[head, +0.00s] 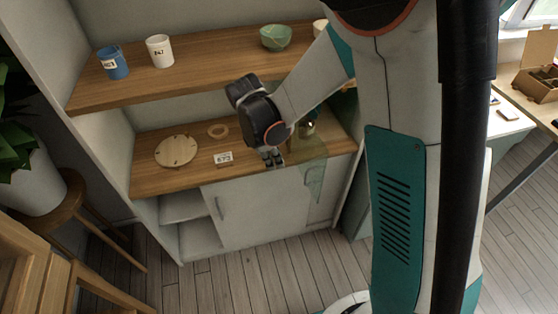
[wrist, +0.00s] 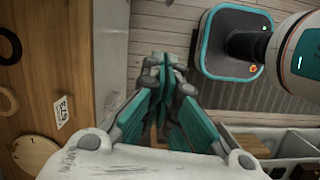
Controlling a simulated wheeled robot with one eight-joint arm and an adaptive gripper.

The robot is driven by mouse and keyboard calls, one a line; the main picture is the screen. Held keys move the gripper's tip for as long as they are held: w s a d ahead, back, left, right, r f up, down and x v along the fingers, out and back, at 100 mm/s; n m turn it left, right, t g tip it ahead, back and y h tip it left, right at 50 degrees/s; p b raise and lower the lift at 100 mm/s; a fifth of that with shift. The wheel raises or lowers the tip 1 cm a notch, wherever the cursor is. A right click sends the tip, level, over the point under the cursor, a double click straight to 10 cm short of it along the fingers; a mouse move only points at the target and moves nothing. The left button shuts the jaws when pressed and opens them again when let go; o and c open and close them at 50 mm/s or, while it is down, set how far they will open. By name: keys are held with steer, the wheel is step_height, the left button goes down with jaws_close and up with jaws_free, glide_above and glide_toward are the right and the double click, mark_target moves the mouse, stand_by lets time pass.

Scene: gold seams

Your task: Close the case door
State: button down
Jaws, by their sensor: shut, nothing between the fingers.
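A glass case (head: 325,132) stands at the right end of the wooden counter, partly hidden behind my arm. A clear greenish panel (head: 315,178), which looks like its door, stands out past the counter's front edge, so the door appears open. My gripper (head: 273,163) points down by the counter's front edge, just left of the panel. Whether it touches the panel I cannot tell. In the wrist view my gripper (wrist: 165,65) has its fingers together with nothing between them. I cannot make out the door in that view.
On the counter (head: 200,180) lie a round wooden disc (head: 176,151), a ring (head: 218,131) and a number card (head: 223,158). The shelf above holds a blue mug (head: 112,63), a white mug (head: 159,51) and a green bowl (head: 275,37). Open floor (head: 250,270) lies in front.

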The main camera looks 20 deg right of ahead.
steer(key=d+f+b, duration=0.3)
steer(key=d+f, duration=0.3)
steer(key=f, duration=0.2)
steer(key=shift+s+b, duration=0.3)
steer(key=shift+s, duration=0.1)
steer(key=shift+d, duration=0.1)
